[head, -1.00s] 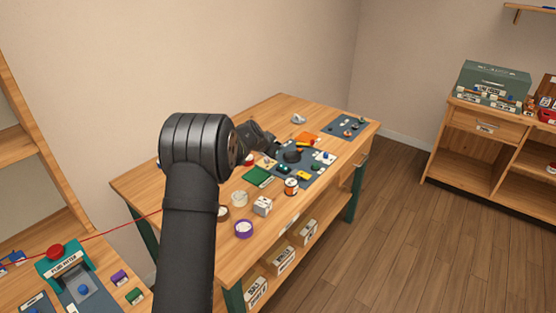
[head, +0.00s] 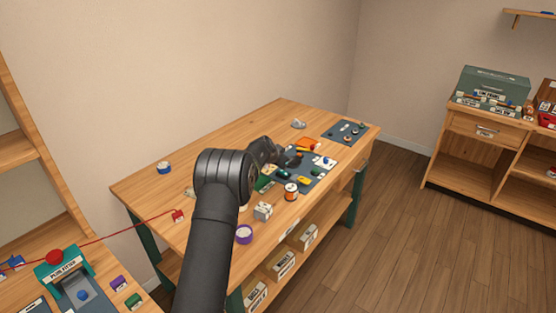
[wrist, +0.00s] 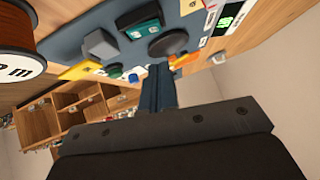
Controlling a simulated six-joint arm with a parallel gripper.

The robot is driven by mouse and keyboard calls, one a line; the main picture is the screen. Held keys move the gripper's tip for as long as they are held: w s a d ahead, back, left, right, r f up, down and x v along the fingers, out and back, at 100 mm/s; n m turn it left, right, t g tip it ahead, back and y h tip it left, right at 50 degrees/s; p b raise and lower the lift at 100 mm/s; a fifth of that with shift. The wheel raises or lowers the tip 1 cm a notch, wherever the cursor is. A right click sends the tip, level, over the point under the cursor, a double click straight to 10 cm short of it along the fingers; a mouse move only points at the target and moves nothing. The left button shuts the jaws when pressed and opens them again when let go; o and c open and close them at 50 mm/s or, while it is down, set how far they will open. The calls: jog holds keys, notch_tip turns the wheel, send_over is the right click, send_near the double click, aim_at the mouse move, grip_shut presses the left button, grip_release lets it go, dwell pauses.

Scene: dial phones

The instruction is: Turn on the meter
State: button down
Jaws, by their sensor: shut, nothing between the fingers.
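My gripper (wrist: 158,72) is shut and empty; its dark fingers point at the grey-blue mat (wrist: 70,28) on the workbench. In the head view my arm reaches over the bench and the fingertips are hard to make out. A dark round disc (wrist: 168,43) lies just beyond my fingertips. I cannot tell whether the fingers touch anything.
A teal block (wrist: 142,29), a grey block (wrist: 100,44) and a yellow piece (wrist: 80,70) lie near the fingers. A red plug (head: 178,216) on a red wire lies at left.

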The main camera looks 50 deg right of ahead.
aim_at(286, 172)
jog(key=shift+w+a+f, duration=0.1)
jog(key=shift+w+f, duration=0.1)
jog(key=shift+f, duration=0.8)
jog(key=shift+w+f, duration=0.2)
jog(key=shift+f, duration=0.75)
jog(key=shift+f+g, duration=0.3)
jog(key=shift+g, duration=0.1)
jog(key=shift+w, duration=0.1)
jog(key=shift+s, duration=0.85)
jog(key=r, duration=0.4)
jog(key=shift+s+r, duration=0.2)
jog(key=shift+s, duration=0.2)
jog(key=v, duration=0.9)
jog(key=shift+s+a+r, duration=0.2)
jog(key=shift+s+a, duration=0.1)
jog(key=shift+a, duration=0.05)
